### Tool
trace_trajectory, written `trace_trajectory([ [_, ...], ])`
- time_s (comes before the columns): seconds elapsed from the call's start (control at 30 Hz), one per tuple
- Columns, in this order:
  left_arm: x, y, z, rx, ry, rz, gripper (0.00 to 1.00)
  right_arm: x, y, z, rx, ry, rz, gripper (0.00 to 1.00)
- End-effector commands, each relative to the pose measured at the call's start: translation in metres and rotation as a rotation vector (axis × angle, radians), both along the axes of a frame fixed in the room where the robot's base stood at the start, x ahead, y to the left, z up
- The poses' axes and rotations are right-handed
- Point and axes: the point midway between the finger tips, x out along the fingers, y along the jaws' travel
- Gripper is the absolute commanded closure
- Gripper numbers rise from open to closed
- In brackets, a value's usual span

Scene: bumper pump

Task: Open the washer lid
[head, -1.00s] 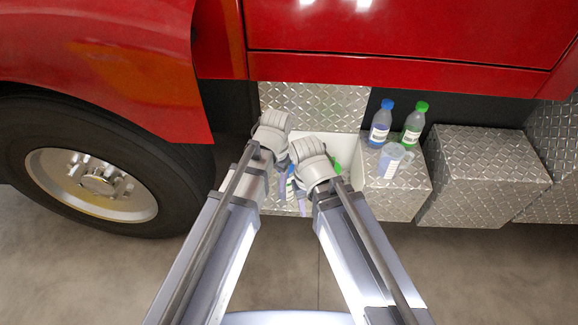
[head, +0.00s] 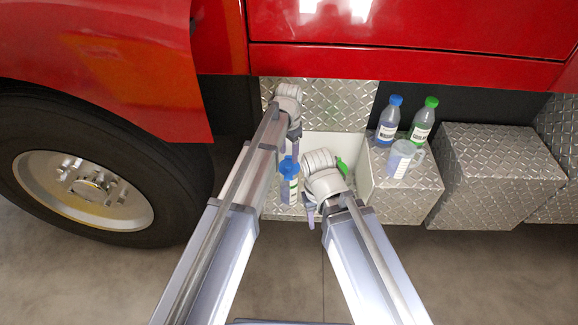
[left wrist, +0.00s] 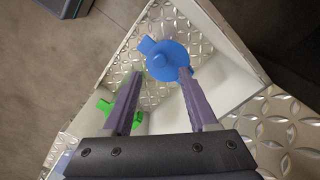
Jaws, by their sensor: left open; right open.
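A blue lid (head: 288,166) shows in the open white compartment (head: 330,145) under the truck. In the left wrist view the blue lid (left wrist: 168,61) is round, with a side tab and a raised centre, and looks closed. My left gripper (left wrist: 160,78) is open, one finger on each side of the near part of the lid; I cannot tell if they touch it. In the head view my left gripper (head: 290,147) is above and behind the lid. A green lid (left wrist: 108,108) is partly hidden by a finger. My right gripper (head: 310,213) is at the compartment's front, its fingers mostly hidden.
A blue-capped bottle (head: 387,120), a green-capped bottle (head: 422,120) and a clear jug (head: 402,157) stand on the metal step box (head: 425,185) to the right. A large truck wheel (head: 85,190) is to the left. The compartment walls are close around my left gripper.

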Motion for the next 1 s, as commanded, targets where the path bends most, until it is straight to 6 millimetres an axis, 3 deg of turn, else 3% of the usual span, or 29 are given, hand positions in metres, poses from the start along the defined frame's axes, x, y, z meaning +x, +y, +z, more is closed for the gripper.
trace_trajectory([
  [0.03,0.0,0.0,-0.013,0.0,0.0,0.0,0.41,0.0,0.0,-0.013,0.0,0.0,0.0,0.5],
  [0.3,0.0,0.0,-0.046,0.0,0.0,0.0,0.41,0.0,0.0,-0.046,0.0,0.0,0.001,0.5],
  [0.73,0.0,0.0,-0.053,0.0,0.0,0.001,0.41,0.0,0.0,-0.053,0.0,0.0,0.001,0.5],
  [1.0,0.0,0.0,-0.053,0.0,0.0,0.001,0.7,0.0,0.0,-0.053,0.0,0.0,0.001,0.5],
])
